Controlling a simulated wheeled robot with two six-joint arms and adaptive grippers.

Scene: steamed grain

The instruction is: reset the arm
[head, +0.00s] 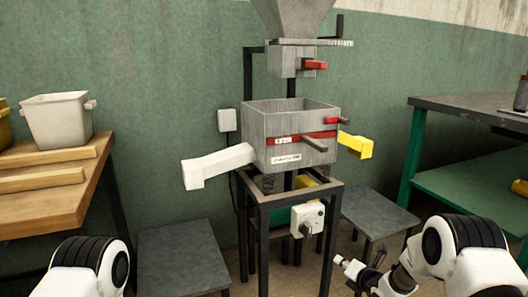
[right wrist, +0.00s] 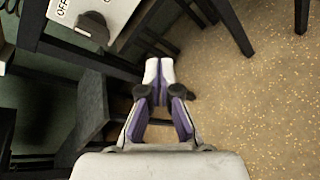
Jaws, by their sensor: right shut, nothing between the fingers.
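My right arm comes in at the lower right of the head view. Its gripper (head: 363,273) is small and low there, in front of the machine's stand and near the right stool. In the right wrist view the gripper (right wrist: 159,72) has its white and purple fingertips together, with nothing between them. Speckled floor lies below it. My left arm shows only as a dark-banded white joint at the lower left of the head view; its gripper is out of frame.
The grey hopper machine (head: 289,122) stands on a black frame (head: 290,188). A white switch box (head: 307,217) hangs in front. Grey stools (head: 183,258) (head: 380,212) flank it. A wooden table (head: 40,217) with a white bin (head: 57,120) is left; a green-legged table (head: 412,157) is right.

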